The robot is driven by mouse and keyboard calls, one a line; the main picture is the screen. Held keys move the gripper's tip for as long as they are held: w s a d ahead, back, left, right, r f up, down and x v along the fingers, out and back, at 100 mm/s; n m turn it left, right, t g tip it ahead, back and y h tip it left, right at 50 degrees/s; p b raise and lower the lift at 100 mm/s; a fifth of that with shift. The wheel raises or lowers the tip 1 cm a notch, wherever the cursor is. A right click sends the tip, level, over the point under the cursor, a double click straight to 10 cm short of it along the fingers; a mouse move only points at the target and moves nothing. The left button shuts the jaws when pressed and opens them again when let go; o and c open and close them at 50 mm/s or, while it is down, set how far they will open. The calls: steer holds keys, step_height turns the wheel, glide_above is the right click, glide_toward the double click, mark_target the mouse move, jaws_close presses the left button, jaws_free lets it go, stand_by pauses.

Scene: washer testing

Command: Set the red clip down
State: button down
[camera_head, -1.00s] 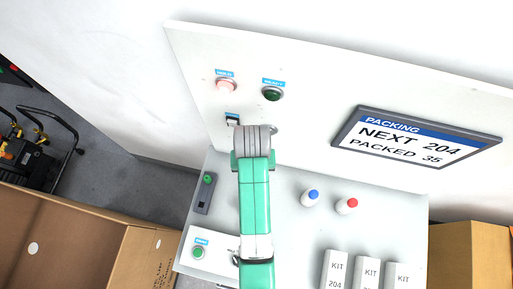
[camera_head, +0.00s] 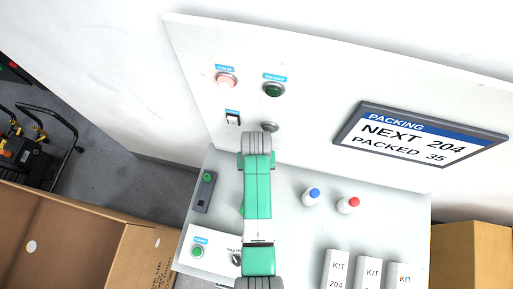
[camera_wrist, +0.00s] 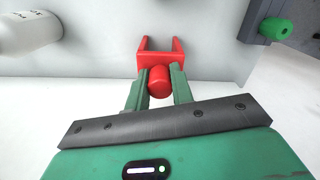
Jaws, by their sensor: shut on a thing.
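The red clip (camera_wrist: 159,62) shows in the wrist view, with two prongs pointing away from my gripper and a rounded red grip. My gripper (camera_wrist: 159,83) is shut on that rounded grip, one green finger on each side. Behind the clip is a plain pale surface; I cannot tell whether the clip touches it. In the head view my green arm covers the clip and the fingertips.
A white panel carries a red lamp (camera_head: 227,80), a green lamp (camera_head: 273,89) and a screen (camera_head: 420,140). A blue-capped bottle (camera_head: 311,198), a red-capped bottle (camera_head: 347,205) and several KIT boxes (camera_head: 370,272) stand on the white table (camera_head: 290,225). A grey switch box (camera_head: 204,192) is at left.

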steer(key=shift+w+f, duration=0.1)
steer(key=shift+w, duration=0.05)
steer(key=shift+f, duration=0.1)
steer(key=c, duration=1.2)
jaws_free()
step_height(320, 180, up, 12)
steer(key=p, duration=0.1)
